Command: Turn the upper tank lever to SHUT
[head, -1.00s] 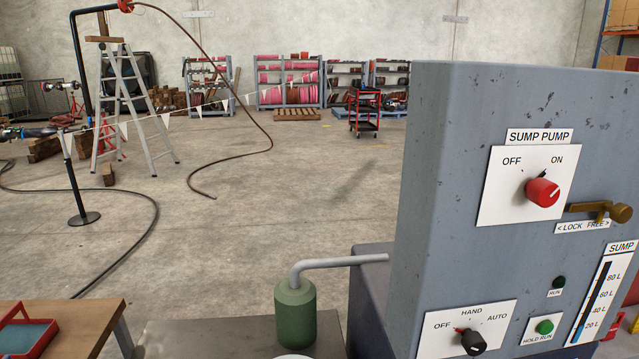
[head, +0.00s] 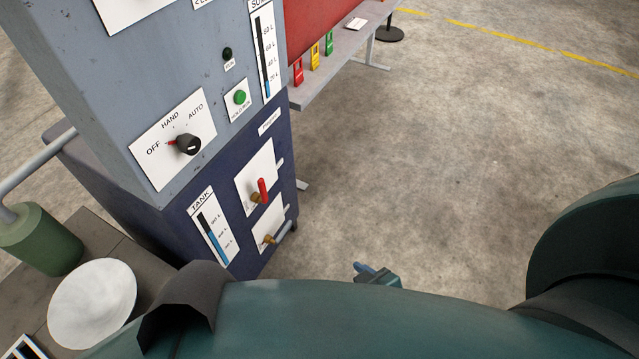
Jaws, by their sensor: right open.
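The upper tank lever (head: 263,190) has a red handle and a brass hub on a white plate, on the dark blue lower cabinet. Its handle points roughly up; the plate's lettering is too small to read. Below it, a second lever (head: 279,235) with a grey handle and brass hub sits on its own plate. My right gripper (head: 366,269) shows only in small part beyond my teal arm, right of and below the levers and apart from them. It is open; most of it is hidden. My left gripper is not in view.
The tank gauge (head: 213,227) is left of the levers. The grey upper panel holds the HAND/AUTO knob (head: 187,144) and a green button (head: 239,97). A bench (head: 345,62) with coloured tags stands behind. Floor right is clear.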

